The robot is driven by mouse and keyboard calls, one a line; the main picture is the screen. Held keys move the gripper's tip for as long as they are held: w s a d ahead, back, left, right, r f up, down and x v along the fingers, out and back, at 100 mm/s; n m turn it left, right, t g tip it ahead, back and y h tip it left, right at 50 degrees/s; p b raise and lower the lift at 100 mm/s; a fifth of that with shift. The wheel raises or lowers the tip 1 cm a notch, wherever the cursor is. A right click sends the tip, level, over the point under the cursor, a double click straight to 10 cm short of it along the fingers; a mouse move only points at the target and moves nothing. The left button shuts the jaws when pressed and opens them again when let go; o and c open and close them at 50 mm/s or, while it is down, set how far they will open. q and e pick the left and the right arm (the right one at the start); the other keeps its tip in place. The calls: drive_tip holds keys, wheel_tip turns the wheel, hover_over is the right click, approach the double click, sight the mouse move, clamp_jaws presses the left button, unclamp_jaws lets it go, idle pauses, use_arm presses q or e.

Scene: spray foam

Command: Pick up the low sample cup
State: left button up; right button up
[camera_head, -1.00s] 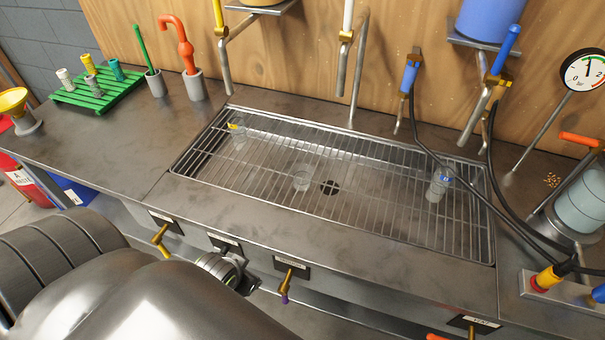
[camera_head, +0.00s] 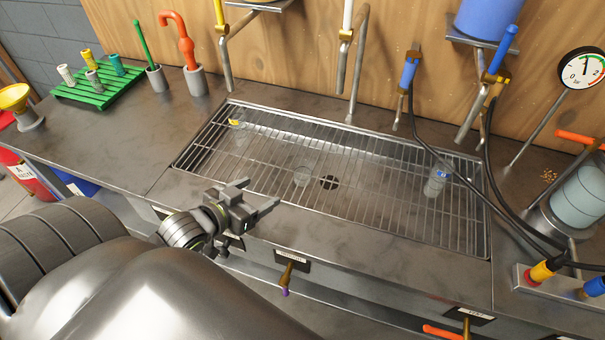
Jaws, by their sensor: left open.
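My right gripper is out of view.
Taps and pipes (camera_head: 360,65) hang over the back. Dark hoses (camera_head: 455,175) cross the right side. A green rack (camera_head: 98,88) stands at the back left. The left counter is mostly clear.

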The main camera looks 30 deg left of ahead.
use_arm(q)
drive_tip(key=p, duration=0.1)
approach(307, 165)
drive_tip(key=shift+w+f, duration=0.2)
drive_tip(key=shift+w, duration=0.1)
drive_tip(key=shift+p+x, duration=0.65)
drive_tip(key=shift+x, duration=2)
drive_tip(key=shift+d, duration=0.1)
drive_tip(key=c, duration=1)
drive_tip(key=shift+c, duration=0.2)
drive_tip(key=shift+r, duration=0.1)
